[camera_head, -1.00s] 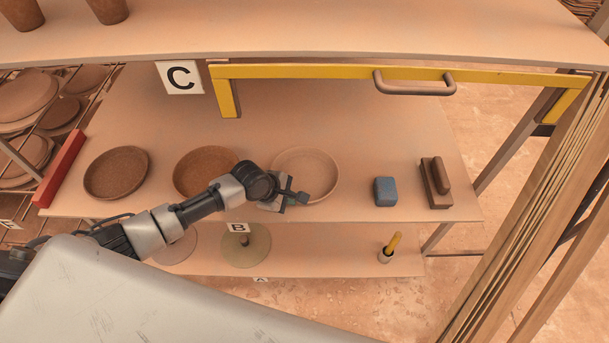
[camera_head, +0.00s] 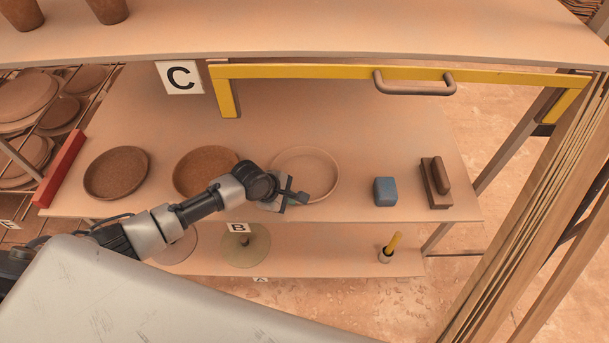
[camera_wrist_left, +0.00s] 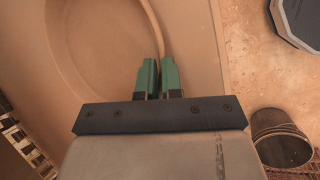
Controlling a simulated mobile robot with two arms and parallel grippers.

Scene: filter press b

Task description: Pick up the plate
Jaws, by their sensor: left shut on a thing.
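Three round plates stand in a row on the middle shelf: a dark brown one (camera_head: 116,173) at the left, a brown one (camera_head: 205,170) in the middle and a pale one (camera_head: 306,172) at the right. My left gripper (camera_head: 299,198) is at the near rim of the pale plate. In the left wrist view its green fingers (camera_wrist_left: 158,78) are shut on the rim of the pale plate (camera_wrist_left: 98,45), one on each side. The plate looks level and on or very close to the shelf. My right gripper is not in view.
A blue block (camera_head: 385,191) and a brown brush-like block (camera_head: 436,183) stand right of the pale plate. A red bar (camera_head: 62,169) lies at the left end. The upper shelf (camera_head: 300,36) and a yellow frame with a handle (camera_head: 415,84) overhang behind.

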